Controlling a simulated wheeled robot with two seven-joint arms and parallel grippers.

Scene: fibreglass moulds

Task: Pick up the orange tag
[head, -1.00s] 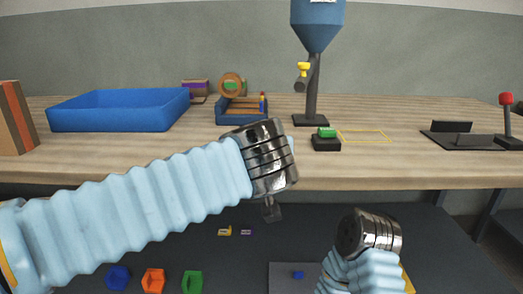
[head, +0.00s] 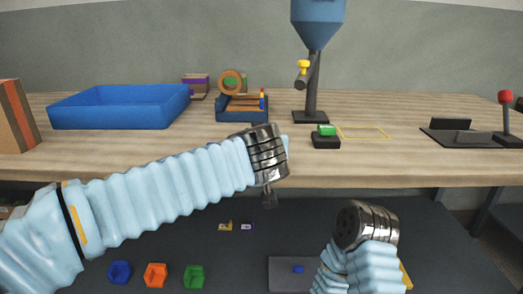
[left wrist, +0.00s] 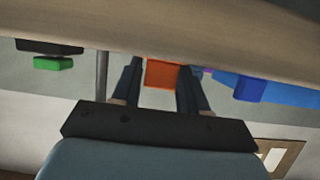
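An orange piece (head: 156,275), likely the orange tag, lies on the dark lower surface in the head view, between a blue piece (head: 119,272) and a green piece (head: 193,277). My left gripper (head: 269,198) is right of and above it in that view, in front of the bench edge. In the left wrist view my left gripper's fingers (left wrist: 161,72) stand apart, with an orange square patch (left wrist: 163,74) between them; I cannot tell its distance. No held thing shows in the head view. My right gripper (head: 368,224) is at lower right, its fingers hidden.
A wooden bench (head: 180,155) crosses the view, with a blue bin (head: 120,108), a tape stand (head: 241,112) and a hopper (head: 317,30). Small yellow (head: 225,225) and purple (head: 246,226) pieces and a grey plate (head: 281,283) lie below.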

